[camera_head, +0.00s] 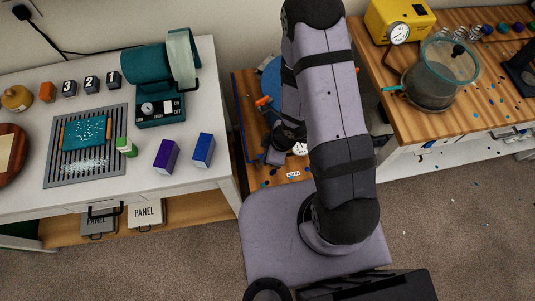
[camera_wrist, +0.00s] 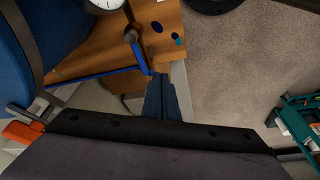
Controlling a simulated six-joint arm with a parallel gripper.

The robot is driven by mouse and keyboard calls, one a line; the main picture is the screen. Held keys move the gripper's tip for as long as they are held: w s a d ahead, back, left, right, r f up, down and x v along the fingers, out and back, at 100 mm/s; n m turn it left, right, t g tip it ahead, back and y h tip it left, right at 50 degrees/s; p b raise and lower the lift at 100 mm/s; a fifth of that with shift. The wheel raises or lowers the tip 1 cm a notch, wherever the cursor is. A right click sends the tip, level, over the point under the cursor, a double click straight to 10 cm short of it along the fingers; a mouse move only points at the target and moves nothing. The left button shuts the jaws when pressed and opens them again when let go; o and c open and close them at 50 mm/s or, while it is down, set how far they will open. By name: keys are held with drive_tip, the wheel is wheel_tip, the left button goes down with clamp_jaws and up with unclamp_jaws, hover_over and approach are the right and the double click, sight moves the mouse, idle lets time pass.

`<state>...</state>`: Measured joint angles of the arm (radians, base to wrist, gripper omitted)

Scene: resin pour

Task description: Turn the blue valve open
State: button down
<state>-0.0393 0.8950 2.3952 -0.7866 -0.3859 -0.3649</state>
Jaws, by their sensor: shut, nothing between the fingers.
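In the wrist view, a blue lever with a dark round hub (camera_wrist: 138,52), which looks like the blue valve, stands over the wooden bench top. My gripper (camera_wrist: 160,80) is shut and empty, its narrow dark-blue fingers pointing at the lever. The fingertips lie close to the lever's lower end; I cannot tell whether they touch. In the head view my arm hides the valve, and my wrist is low over the small middle bench (camera_head: 246,135).
A blue drum (camera_head: 271,72) with orange parts stands close beside my wrist. A white dial gauge (camera_head: 299,148) is near it. The left table (camera_head: 215,100) and the right bench (camera_head: 400,85) flank my arm. Open carpet lies in front.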

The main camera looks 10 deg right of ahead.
drive_tip(key=shift+s+r+p, duration=0.25)
drive_tip(key=shift+r+p, duration=0.25)
drive_tip(key=shift+r, duration=0.4)
drive_tip(key=shift+s+r+p, duration=0.3)
drive_tip(key=shift+r+p, duration=0.2)
drive_tip(key=shift+r, duration=0.35)
drive_tip(key=shift+s+r+p, duration=0.25)
drive_tip(key=shift+r+p, duration=0.25)
drive_tip(key=shift+r, duration=0.4)
